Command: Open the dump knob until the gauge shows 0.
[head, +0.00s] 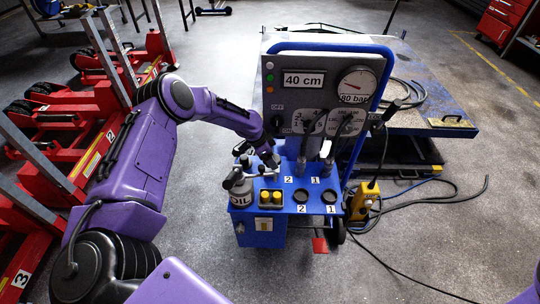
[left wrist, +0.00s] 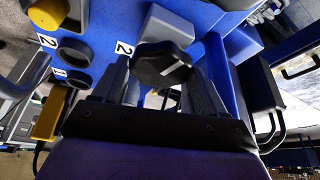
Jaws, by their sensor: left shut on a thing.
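The blue control cart (head: 250,215) stands in the middle of the head view. Its round gauge (head: 358,84) has a label reading 80 bar, and the display (head: 303,80) beside it reads 40 cm. My left gripper (head: 271,160) is low over the cart's deck, at its left side. In the left wrist view my left gripper (left wrist: 163,80) is shut on a black lobed knob (left wrist: 160,65) with a white pointer line. No dump label on the knob is readable. In the head view my gripper hides this knob. My right gripper is out of view.
Upright levers (head: 327,160) stand close to my gripper's right. Red jacks (head: 80,120) fill the left. Hoses (head: 440,200) lie on the floor at right.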

